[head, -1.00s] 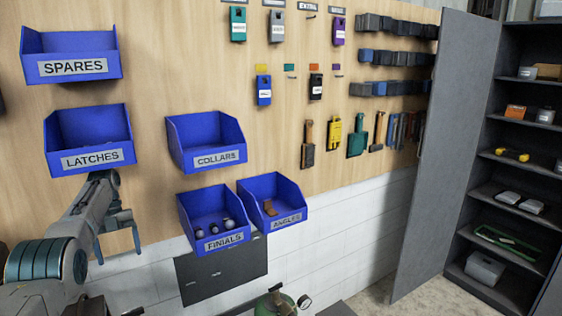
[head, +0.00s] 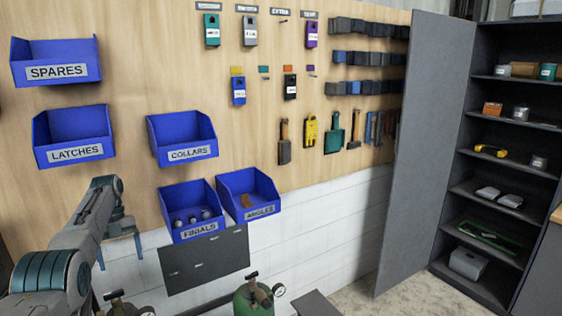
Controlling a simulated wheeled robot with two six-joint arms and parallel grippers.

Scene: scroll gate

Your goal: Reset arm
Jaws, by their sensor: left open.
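My left arm comes in from the lower left, and its gripper (head: 119,252) hangs with its fingers apart and nothing between them. It is below the blue bin labelled LATCHES (head: 75,153) and left of the blue FINIALS bin (head: 199,231), in front of the white lower wall. It looks clear of both bins. My right gripper does not show.
Blue bins labelled SPARES (head: 57,72), COLLARS (head: 193,154) and ANGLES (head: 259,211) hang on the wooden board. A dark panel (head: 205,262) is below. A green tank (head: 253,300) stands at the bottom. A grey door (head: 435,150) and shelves (head: 490,192) are at right.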

